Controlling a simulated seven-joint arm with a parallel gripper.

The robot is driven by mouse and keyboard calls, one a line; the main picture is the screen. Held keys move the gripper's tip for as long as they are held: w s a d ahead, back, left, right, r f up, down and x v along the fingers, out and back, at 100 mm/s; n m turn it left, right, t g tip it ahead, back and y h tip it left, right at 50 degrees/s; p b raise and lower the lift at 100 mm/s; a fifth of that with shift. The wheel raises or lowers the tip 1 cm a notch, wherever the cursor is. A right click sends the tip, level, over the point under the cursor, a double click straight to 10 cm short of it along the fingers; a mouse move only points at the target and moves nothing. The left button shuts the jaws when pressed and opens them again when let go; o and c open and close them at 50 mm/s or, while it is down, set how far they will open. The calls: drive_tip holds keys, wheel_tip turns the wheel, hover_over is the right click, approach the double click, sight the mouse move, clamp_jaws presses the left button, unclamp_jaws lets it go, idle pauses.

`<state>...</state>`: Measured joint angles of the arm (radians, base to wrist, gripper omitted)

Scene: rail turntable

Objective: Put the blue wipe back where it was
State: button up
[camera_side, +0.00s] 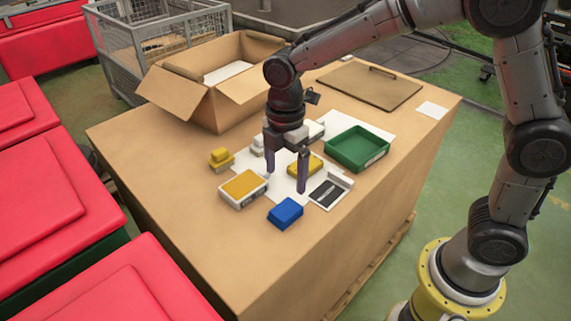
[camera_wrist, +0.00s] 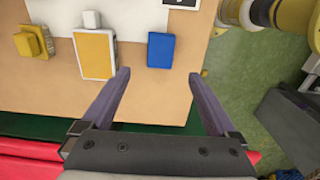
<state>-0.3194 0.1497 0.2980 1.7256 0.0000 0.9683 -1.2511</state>
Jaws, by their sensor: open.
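The blue wipe (camera_side: 285,213) is a small blue block lying on the tan tabletop near its front, clear of the white sheet. It also shows in the wrist view (camera_wrist: 160,50), beyond and roughly between my fingertips. My gripper (camera_side: 286,182) is open and empty, pointing down above the table, behind the wipe in the side view. In the wrist view both dark fingers (camera_wrist: 160,74) are spread wide with nothing between them. The wipe is apart from the fingers.
A yellow-topped white box (camera_side: 243,188) lies left of the wipe, and a white tray with dark contents (camera_side: 331,188) right of it. Yellow blocks (camera_side: 221,159) and a green tray (camera_side: 357,148) lie further back. An open carton (camera_side: 190,98) stands behind. The table front is bare.

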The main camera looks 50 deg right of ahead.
drive_tip(key=s+d+r+m+t, duration=0.2)
drive_tip(key=s+d+r+m, duration=0.5)
drive_tip(key=s+r, duration=0.15)
drive_tip(key=s+d+r+m+t, duration=0.1)
drive_tip(key=s+d+m+t, duration=0.2)
drive_tip(key=s+m, duration=0.8)
drive_tip(key=shift+s+d+t, duration=0.3)
drive_tip(key=shift+s+d, duration=0.2)
drive_tip(key=shift+d, duration=0.6)
